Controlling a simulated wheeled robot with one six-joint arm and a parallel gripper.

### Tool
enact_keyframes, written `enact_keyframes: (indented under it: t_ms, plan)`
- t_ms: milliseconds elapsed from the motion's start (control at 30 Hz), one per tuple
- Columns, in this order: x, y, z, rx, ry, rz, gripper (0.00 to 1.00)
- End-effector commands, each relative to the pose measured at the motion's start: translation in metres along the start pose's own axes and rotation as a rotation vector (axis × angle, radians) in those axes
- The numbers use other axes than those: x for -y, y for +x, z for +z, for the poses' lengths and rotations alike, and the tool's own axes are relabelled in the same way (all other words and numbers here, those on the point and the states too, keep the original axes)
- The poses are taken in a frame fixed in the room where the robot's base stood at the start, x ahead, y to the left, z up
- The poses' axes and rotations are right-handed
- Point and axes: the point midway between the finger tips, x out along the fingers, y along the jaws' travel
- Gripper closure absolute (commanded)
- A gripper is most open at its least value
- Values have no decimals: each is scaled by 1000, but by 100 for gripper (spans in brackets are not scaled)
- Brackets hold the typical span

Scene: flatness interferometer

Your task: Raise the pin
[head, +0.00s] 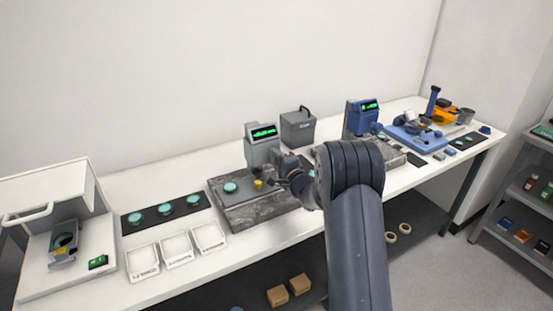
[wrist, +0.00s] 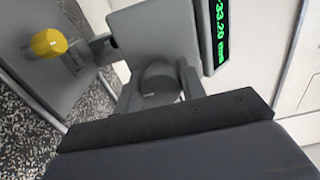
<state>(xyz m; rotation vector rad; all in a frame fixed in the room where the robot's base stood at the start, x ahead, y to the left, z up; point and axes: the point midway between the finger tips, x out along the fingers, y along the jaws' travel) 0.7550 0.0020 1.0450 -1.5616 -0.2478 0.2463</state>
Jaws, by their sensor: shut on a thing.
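A grey gauge (head: 262,152) with a green digital display stands on a speckled stone base (head: 262,208). In the wrist view, its grey housing (wrist: 155,38) fills the top middle, with the display (wrist: 217,30) at its right. My gripper (head: 290,180) is at the gauge's right side. In the wrist view, my gripper (wrist: 160,88) is shut on a dark grey rounded knob (wrist: 160,78) at the housing. A yellow cylindrical tip (head: 258,183) is below the gauge head; it also shows in the wrist view (wrist: 48,43). I cannot tell which part is the pin.
A teal disc (head: 230,187) lies on the grey plate left of the yellow tip. White trays (head: 176,249) and a dark mat with teal discs (head: 165,209) are to the left. A blue gauge (head: 362,118) and grey box (head: 298,127) stand beyond my arm.

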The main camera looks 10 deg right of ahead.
Motion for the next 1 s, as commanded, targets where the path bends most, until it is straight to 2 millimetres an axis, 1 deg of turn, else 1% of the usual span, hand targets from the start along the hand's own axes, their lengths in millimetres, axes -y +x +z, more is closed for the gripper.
enact_keyframes:
  t_ms: [500, 533, 767, 800, 1000]
  plan:
    - [-1, 0, 0, -1, 22, 1, 85]
    - [-1, 0, 0, -1, 22, 1, 61]
    - [-1, 0, 0, -1, 21, 1, 42]
    - [0, 0, 0, -1, 21, 1, 41]
    - [0, 0, 0, -1, 20, 0, 41]
